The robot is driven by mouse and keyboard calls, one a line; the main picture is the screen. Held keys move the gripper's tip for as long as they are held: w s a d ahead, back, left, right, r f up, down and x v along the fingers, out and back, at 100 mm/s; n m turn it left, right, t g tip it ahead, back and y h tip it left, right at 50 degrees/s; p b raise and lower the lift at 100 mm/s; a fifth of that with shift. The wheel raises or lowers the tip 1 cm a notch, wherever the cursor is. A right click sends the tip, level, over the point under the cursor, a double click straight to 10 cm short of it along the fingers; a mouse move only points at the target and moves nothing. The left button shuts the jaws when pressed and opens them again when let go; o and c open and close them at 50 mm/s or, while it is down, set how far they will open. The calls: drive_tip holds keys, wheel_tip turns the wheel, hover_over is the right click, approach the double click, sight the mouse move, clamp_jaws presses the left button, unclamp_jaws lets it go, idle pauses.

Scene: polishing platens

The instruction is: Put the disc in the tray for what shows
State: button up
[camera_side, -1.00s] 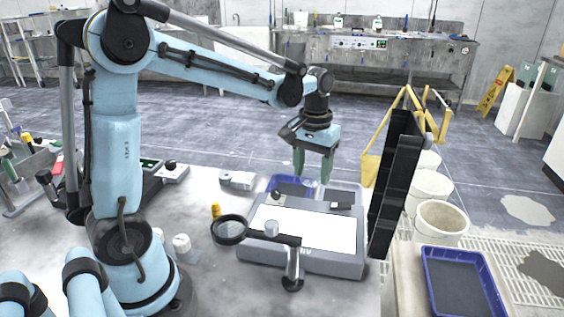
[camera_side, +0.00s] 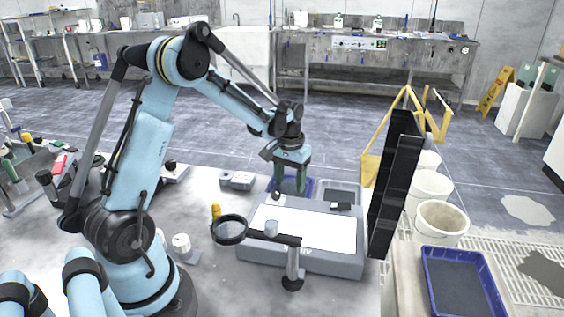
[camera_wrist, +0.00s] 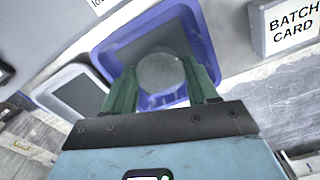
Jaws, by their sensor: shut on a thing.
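My gripper (camera_side: 289,188) is low at the blue tray (camera_side: 309,184) behind the light box. In the wrist view its green fingers (camera_wrist: 160,78) are shut on a clear, greyish round disc (camera_wrist: 161,70). The disc shows against the inside of the blue tray (camera_wrist: 118,42), whose rim surrounds it in that view. I cannot tell whether the disc touches the tray floor. In the side view the fingers hide the disc. A grey tray (camera_side: 354,188) stands right of the blue one; it also shows in the wrist view (camera_wrist: 77,92).
The light box (camera_side: 300,262) has a bright white top. A magnifier (camera_side: 230,230) on a stand is in front of it. A tall black panel (camera_side: 395,190) stands at its right. A batch card block (camera_wrist: 284,26) is beside the blue tray. Another blue tray (camera_side: 460,285) lies far right.

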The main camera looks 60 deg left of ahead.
sight(290, 184)
drive_tip(key=shift+f, duration=0.3)
drive_tip(key=shift+f, duration=0.1)
drive_tip(key=o, duration=0.9)
drive_tip(key=shift+o, duration=0.2)
wheel_tip(290, 184, up, 12)
drive_tip(key=s+d+m+t, duration=0.2)
drive_tip(key=s+d, duration=0.3)
drive_tip(key=d, duration=0.3)
drive_tip(key=s+d+r+m+t, duration=0.1)
drive_tip(key=s+d+m+t, duration=0.2)
drive_tip(key=d, duration=0.6)
drive_tip(key=s+t, duration=0.2)
drive_tip(key=s, duration=0.1)
drive_tip(key=shift+s, duration=0.2)
